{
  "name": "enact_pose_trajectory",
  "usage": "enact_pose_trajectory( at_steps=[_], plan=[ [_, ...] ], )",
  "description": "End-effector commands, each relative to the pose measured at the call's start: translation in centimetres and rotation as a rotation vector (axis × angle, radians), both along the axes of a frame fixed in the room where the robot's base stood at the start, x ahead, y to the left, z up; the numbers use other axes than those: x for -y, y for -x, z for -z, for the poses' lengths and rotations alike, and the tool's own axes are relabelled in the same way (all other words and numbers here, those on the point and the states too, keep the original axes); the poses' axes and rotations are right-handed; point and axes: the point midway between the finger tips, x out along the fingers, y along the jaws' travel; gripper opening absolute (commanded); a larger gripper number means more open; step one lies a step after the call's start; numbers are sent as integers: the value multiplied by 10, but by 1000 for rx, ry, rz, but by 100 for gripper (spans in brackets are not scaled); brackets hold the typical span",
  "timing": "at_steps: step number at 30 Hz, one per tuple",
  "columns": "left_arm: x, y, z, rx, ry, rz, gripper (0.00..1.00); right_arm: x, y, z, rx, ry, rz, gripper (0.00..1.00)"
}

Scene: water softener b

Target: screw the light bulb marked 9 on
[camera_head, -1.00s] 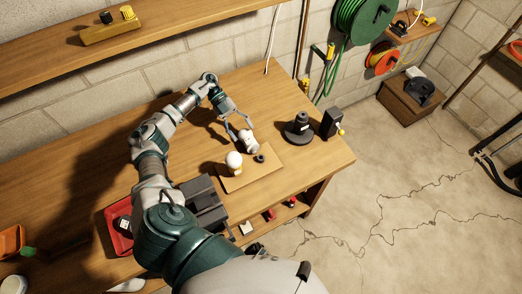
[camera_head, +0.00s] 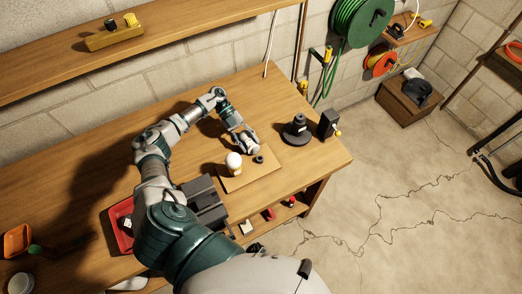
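A wooden board (camera_head: 262,172) lies near the front right of the workbench. A white round bulb (camera_head: 234,160) stands upright on its left part, on a yellowish base. A small dark socket (camera_head: 258,159) sits on the board to its right and looks empty. My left gripper (camera_head: 246,141) is just behind the board, tilted downward, its fingers around a second whitish bulb (camera_head: 252,149). This bulb is close behind the dark socket; I cannot tell whether they touch. The fingers hide part of it. No number is readable on either bulb. My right gripper is out of view.
A black conical object (camera_head: 297,130) and a black box (camera_head: 328,123) stand right of the board. A dark grey case (camera_head: 204,203) and a red tray (camera_head: 121,222) lie at the front left. The bench's right edge (camera_head: 330,172) is near the board.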

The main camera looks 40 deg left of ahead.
Motion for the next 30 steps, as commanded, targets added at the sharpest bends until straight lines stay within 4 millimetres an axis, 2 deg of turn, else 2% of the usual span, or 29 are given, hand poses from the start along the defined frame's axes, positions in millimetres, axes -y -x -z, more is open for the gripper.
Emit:
enact_pose_trajectory(
  at_steps=[1,2,8,18,30],
  plan=[
    [-1,0,1,-1,1,-1,17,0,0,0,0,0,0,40],
    [-2,0,1,-1,2,-1,12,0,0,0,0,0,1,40],
    [-4,0,-4,0,4,-1,12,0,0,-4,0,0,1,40],
    [-1,0,-43,0,1,-1,12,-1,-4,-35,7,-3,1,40],
    [-3,0,-40,-1,4,0,12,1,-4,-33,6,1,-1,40]
  ],
)
